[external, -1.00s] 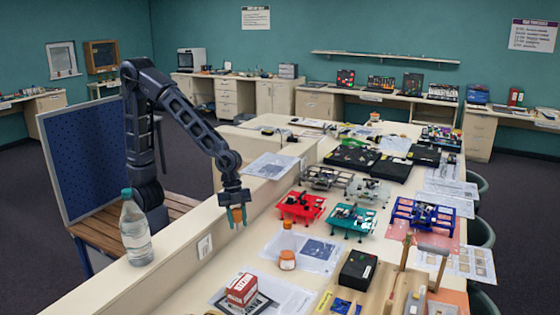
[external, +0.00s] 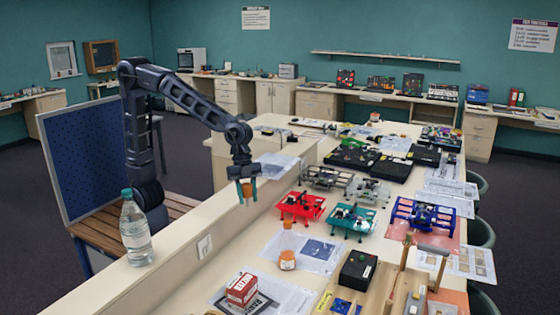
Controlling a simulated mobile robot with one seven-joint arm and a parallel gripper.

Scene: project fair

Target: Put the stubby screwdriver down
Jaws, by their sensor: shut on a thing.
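My gripper (external: 246,190) points down above the cream ledge along the table's left side. It is shut on a small orange thing, which I take to be the stubby screwdriver (external: 247,189). Only its orange part shows between the teal fingers; the rest is hidden or too small to make out. It is held in the air, apart from the surfaces below.
A water bottle (external: 135,230) stands on the ledge (external: 180,262) at the left. On the table are an orange-lidded jar (external: 287,260), a red-and-white box (external: 242,289), a black box (external: 357,270), a red frame (external: 300,207) and a teal frame (external: 352,220). Papers lie between them.

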